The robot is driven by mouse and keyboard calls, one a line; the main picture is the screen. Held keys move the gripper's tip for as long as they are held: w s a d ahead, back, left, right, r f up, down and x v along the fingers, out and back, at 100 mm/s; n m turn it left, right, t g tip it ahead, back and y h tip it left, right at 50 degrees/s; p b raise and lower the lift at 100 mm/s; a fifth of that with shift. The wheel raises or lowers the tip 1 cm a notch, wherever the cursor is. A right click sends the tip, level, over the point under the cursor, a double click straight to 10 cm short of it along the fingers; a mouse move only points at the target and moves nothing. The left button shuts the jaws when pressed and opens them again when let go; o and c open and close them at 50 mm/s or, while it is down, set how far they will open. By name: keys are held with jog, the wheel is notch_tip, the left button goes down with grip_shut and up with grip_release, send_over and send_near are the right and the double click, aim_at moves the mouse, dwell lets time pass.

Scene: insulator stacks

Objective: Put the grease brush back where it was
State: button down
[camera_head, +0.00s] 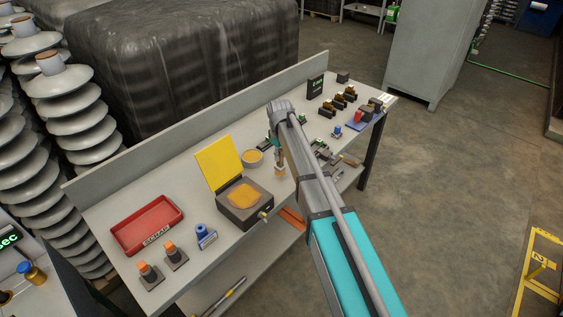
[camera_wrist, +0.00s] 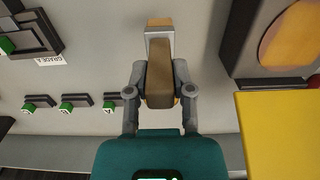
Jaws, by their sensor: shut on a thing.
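The grease brush (camera_wrist: 159,75) has a brown wooden handle, a pale metal band and tan bristles. My gripper (camera_wrist: 160,95) is shut on its handle in the wrist view. In the head view the brush (camera_head: 280,171) hangs below my gripper (camera_head: 279,152), bristle end down, near the bench's front half. It is just right of the dark box (camera_head: 245,208), which holds orange-yellow grease and has an open yellow lid (camera_head: 219,164). I cannot tell whether the bristles touch the bench. My arm hides part of the bench behind it.
A red tray (camera_head: 148,225), orange-tipped posts (camera_head: 169,250) and a blue item (camera_head: 205,234) are at the left. Small dark blocks (camera_head: 327,111) stand at the right. Bare bench (camera_head: 110,206) shows at the far left.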

jog(key=shift+w+f+b, duration=0.4)
jog(key=shift+f+b, duration=0.1)
jog(key=shift+f, duration=0.05)
jog(key=shift+f+b, duration=1.4)
jog(key=shift+f, duration=0.05)
jog(key=shift+f, duration=0.1)
jog(key=shift+c, duration=2.4)
grip_release()
jog(key=shift+r, duration=0.2)
notch_tip(320, 180, up, 12)
jog(key=p, duration=1.2)
